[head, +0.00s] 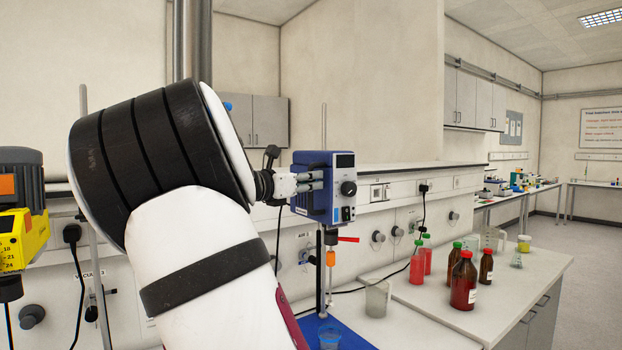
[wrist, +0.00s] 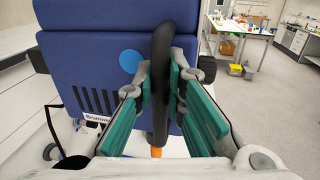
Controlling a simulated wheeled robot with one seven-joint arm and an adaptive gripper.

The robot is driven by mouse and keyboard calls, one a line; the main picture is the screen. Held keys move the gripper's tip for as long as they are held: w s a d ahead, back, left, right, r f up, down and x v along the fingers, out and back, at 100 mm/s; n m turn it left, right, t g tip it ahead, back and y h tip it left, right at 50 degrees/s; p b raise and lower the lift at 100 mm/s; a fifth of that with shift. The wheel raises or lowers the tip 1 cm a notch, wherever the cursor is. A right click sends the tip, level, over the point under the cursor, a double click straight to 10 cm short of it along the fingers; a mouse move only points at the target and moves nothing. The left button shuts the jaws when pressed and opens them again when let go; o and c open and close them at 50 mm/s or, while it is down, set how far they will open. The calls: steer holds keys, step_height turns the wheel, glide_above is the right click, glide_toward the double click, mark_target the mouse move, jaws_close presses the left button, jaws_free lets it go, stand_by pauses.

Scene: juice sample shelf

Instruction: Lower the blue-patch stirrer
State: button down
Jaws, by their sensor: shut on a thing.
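The blue-patch stirrer (head: 314,187) is a blue box with a dark knob on its front, mounted on a thin upright rod in the head view. In the wrist view its blue back (wrist: 85,60) fills the left and middle, with a round light-blue patch (wrist: 129,61) on it. My gripper (wrist: 161,85) is shut on a black upright handle (wrist: 161,60) at the back of the stirrer, one green-padded finger on each side. In the head view my gripper (head: 308,182) meets the stirrer's left side. An orange piece (head: 331,258) hangs below the stirrer.
A beaker (head: 329,338) stands on the blue base below the stirrer. A clear beaker (head: 377,298), red-filled bottles (head: 417,265) and brown bottles (head: 463,282) stand on the bench to the right. A yellow device (head: 22,215) is at far left.

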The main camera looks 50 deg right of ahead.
step_height(320, 180, down, 17)
steer(key=p, duration=0.3)
stand_by(0.4)
steer(key=shift+f, duration=0.15)
steer(key=c, duration=1.8)
jaws_free()
steer(key=shift+o, duration=0.8)
steer(key=a, duration=1.2)
steer(key=shift+w, duration=0.2)
